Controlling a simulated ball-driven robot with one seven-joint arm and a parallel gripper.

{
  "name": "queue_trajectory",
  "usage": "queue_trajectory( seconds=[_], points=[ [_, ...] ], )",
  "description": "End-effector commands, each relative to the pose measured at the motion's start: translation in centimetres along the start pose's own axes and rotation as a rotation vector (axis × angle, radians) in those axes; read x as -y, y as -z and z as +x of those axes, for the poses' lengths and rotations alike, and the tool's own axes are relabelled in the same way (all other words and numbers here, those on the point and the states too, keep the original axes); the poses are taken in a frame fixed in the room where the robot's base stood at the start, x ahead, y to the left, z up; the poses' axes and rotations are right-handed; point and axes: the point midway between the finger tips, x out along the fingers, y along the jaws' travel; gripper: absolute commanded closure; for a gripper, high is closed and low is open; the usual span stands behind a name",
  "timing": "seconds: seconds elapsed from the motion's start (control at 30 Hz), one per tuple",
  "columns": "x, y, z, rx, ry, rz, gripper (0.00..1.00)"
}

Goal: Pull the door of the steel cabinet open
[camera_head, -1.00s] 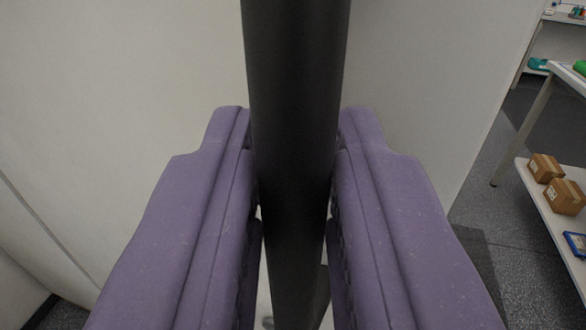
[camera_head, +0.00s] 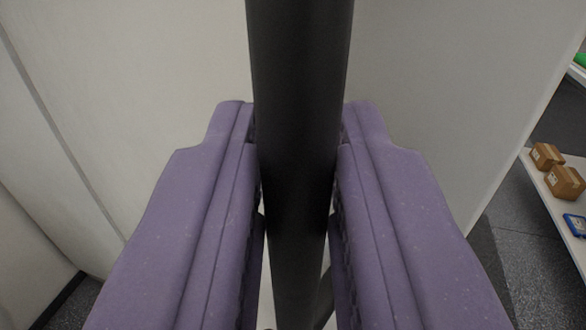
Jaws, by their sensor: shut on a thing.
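The black bar handle (camera_head: 300,90) runs upright through the middle of the head camera view. My gripper (camera_head: 298,165), with two purple fingers, is shut on this handle, one finger on each side. The pale door of the steel cabinet (camera_head: 430,90) fills the area behind the handle. Its right edge slants down at the right. A seam (camera_head: 70,140) runs down the pale surface at the left. The handle's lower end is partly hidden between the fingers.
At the right, beyond the door's edge, a white shelf (camera_head: 563,208) holds two cardboard boxes (camera_head: 565,181) and a blue item (camera_head: 575,225). Grey speckled floor (camera_head: 520,250) shows between door and shelf. A strip of floor (camera_head: 75,305) shows at lower left.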

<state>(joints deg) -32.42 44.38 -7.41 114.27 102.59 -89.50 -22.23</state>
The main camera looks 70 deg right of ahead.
Motion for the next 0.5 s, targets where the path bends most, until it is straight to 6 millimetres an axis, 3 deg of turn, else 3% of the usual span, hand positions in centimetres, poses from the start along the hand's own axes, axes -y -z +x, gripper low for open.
queue_trajectory(
  seconds=[0.07,0.1,0.13,0.5],
  points=[
    [0.04,0.07,0.02,0.0,0.0,0.002,1.0],
    [0.04,0.08,0.03,0.0,0.0,0.002,0.69],
    [0.04,0.08,0.03,0.0,0.0,0.002,0.62],
    [0.06,0.04,-0.65,0.0,0.001,0.002,0.61]
  ],
)
